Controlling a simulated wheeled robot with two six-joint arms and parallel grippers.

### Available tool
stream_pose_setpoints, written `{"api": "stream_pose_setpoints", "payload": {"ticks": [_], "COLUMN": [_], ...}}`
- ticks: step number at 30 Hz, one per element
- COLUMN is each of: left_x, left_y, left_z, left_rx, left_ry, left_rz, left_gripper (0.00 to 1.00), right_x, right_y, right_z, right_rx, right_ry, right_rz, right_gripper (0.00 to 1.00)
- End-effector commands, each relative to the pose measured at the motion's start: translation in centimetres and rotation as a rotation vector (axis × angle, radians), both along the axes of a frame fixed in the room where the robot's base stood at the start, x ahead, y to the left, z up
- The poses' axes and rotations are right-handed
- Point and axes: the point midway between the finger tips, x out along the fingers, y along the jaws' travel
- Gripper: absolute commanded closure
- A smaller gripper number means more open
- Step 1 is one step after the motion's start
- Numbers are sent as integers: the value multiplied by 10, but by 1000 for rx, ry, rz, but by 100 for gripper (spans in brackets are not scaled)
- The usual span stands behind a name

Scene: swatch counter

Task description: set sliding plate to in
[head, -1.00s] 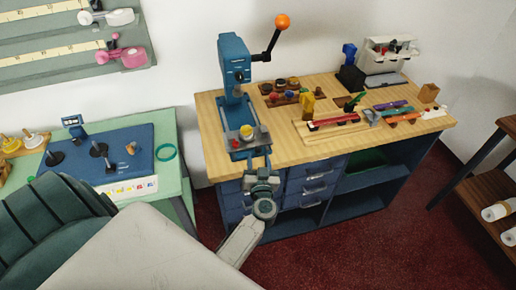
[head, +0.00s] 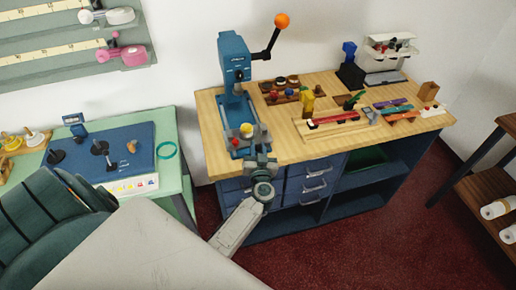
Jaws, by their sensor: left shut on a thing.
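The blue lever press (head: 233,72) stands at the left end of the wooden counter, its orange-knobbed lever raised to the right. Its sliding plate (head: 245,143) is at the foot of the press, toward the counter's front edge, with a yellow piece on it and a red knob to the left. My left gripper (head: 254,152) is at the front of the plate and shut on it; its fingers partly hide the plate's front end. How far the plate sits under the press is hard to tell. My right gripper is out of view.
Racks of small coloured parts (head: 290,92) and a tray with a red strip (head: 335,122) lie right of the press. A grey-white machine (head: 387,55) stands at the back right. A green table with a blue mat (head: 135,150) is at left.

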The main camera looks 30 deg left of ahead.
Motion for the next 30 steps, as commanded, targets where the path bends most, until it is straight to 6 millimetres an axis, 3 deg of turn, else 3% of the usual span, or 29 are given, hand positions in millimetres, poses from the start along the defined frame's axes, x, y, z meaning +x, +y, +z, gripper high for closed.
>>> {"api": "stream_pose_setpoints", "payload": {"ticks": [11, 20, 21, 24, 30], "left_x": [26, 27, 27, 27, 27], "left_y": [30, 31, 31, 31, 31], "left_z": [3, 0, 0, 0, 0], "left_rx": [2, -2, -2, -2, 0], "left_ry": [1, 0, 0, 0, 0], "left_rz": [-1, -1, -1, -1, -1], "left_gripper": [100, 100, 73, 57, 57], "right_x": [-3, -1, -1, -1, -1], "right_y": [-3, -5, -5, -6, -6], "right_z": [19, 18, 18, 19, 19], "right_rx": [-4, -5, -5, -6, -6], "right_ry": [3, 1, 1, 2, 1], "right_rz": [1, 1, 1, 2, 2], "right_gripper": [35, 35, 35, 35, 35]}}
